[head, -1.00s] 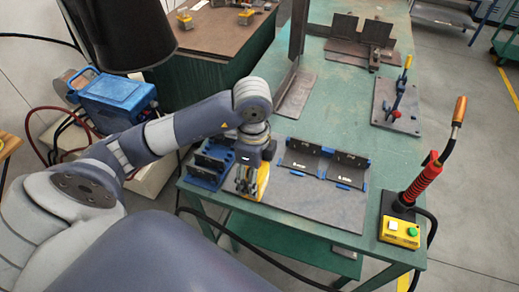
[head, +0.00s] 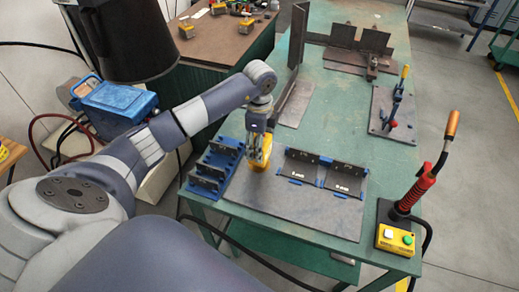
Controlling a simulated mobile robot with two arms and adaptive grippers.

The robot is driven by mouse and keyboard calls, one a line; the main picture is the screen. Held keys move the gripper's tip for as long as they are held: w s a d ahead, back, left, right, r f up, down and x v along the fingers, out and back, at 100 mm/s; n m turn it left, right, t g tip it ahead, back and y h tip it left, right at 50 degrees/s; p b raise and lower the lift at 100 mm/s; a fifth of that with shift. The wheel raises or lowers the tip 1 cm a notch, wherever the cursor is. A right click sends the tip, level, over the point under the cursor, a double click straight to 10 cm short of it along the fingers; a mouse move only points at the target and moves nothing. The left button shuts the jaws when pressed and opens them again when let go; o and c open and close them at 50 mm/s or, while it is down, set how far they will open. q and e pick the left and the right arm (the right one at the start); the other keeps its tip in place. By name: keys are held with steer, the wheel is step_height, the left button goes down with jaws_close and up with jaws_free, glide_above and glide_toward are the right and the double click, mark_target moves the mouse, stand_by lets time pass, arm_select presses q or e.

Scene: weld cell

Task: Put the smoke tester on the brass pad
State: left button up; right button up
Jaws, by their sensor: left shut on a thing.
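My left gripper (head: 259,147) is over the green table, shut on a yellow device (head: 264,155), with the fingers covering part of it. The device looks like the smoke tester, but its details are too small to be sure. It is at the back left corner of a dark grey plate, between the blue rack and the black brackets. I cannot tell whether it touches anything below. I cannot make out a brass pad. My right gripper is not in view.
A blue rack (head: 214,170) stands left of the gripper. Black brackets with blue clips (head: 322,172) stand on the dark grey plate (head: 285,213), whose front is bare. A red-sleeved torch (head: 418,190) and a yellow button box (head: 396,239) are at the right. Yellow-based items (head: 247,25) stand on a brown bench (head: 222,45).

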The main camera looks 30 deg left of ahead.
arm_select(q)
step_height(320, 180, down, 2)
steer(key=shift+f+p, duration=0.1)
steer(key=shift+p, duration=0.3)
steer(key=shift+f, duration=0.3)
steer(key=shift+f, duration=0.1)
steer(key=shift+f, duration=0.15)
steer(key=o, duration=1.5)
steer(key=shift+c, duration=0.2)
steer(key=shift+o, duration=0.2)
steer(key=shift+s, duration=0.1)
